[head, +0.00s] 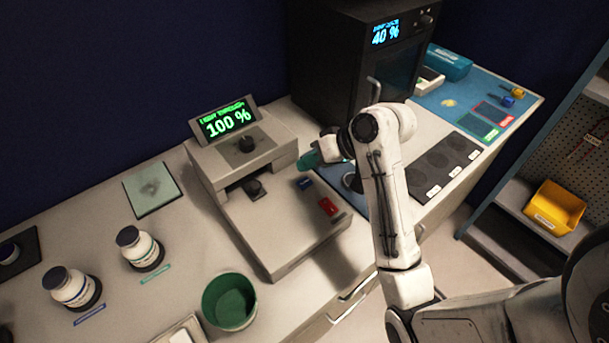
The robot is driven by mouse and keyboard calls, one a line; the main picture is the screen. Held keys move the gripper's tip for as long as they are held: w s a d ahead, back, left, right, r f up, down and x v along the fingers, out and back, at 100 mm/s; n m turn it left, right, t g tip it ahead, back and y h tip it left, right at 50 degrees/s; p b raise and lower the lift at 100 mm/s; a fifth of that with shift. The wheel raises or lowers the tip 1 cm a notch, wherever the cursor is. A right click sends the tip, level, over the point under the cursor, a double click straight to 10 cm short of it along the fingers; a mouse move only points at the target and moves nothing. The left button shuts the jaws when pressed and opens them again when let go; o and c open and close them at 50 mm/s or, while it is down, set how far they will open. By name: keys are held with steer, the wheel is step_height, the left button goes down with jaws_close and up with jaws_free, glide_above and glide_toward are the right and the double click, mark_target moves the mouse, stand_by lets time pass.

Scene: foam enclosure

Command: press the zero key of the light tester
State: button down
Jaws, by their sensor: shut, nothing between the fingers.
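The light tester (290,235) is a grey bench device with a tilted green display (227,121) reading 100 %. My gripper (308,161), with teal fingers, is shut and empty. It shows just above the blue key in the picture, near the tester's right side. My wrist hides part of the gripper.
A dark cabinet (340,75) with a 40 % display stands behind. White bottles (142,250) and a green tub (229,302) stand left and in front. A teal pad (152,188) lies left. A blue mat (465,95) and a yellow bin (554,207) are at right.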

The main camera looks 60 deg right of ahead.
steer(key=shift+r+p, duration=1.05)
steer(key=shift+r, duration=0.25)
steer(key=shift+f, duration=0.1)
